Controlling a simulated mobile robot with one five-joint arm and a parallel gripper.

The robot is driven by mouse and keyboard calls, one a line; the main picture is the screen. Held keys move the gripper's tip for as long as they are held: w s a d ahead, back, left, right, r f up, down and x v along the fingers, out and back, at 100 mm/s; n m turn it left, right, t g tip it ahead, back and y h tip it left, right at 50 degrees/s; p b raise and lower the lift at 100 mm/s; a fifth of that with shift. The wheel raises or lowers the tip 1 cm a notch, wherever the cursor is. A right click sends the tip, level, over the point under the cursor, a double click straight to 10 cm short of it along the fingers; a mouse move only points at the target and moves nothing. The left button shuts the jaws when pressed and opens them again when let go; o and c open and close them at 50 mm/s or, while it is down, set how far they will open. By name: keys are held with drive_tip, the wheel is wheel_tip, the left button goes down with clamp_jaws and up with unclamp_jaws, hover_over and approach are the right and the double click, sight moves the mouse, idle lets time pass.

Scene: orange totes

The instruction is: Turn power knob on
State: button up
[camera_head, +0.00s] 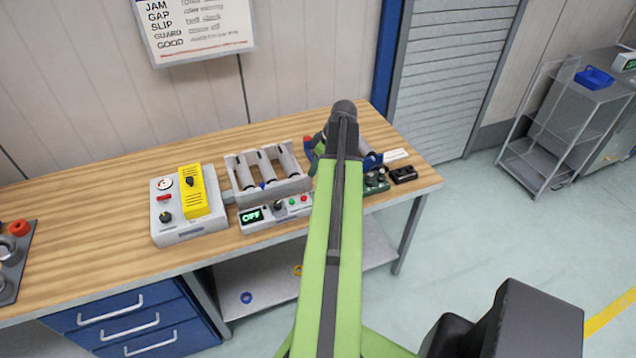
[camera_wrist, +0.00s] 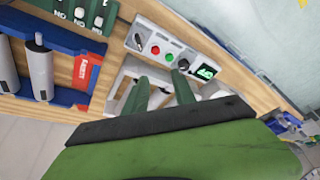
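A grey control strip (camera_head: 275,213) sits at the table's front edge with a display reading OFF (camera_head: 252,216), a dark knob (camera_head: 279,206) and green and red buttons. The fingertips appear near the strip, the right one close to the knob; contact is unclear. Which knob is the power knob is not labelled legibly.
A grey roller unit (camera_head: 245,178) stands behind the strip. A grey box (camera_head: 175,228) holds a gauge and the yellow panel. A blue-and-red roller unit (camera_wrist: 66,42) and a green switch block (camera_wrist: 85,14) are nearby. My green arm hides part of the table.

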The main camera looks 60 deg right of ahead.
drive_tip(key=s+d+r, duration=0.1)
drive_tip(key=s+d, duration=0.3)
drive_tip(key=s, duration=0.1)
drive_tip(key=b+x, duration=1)
drive_tip(key=x, duration=0.1)
drive_tip(key=b+x, duration=0.6)
drive_tip(key=shift+w+d+f, duration=0.15)
drive_tip(key=shift+w+d, duration=0.2)
drive_tip(key=shift+d, duration=0.05)
drive_tip(key=shift+w, duration=0.1)
clamp_jaws()
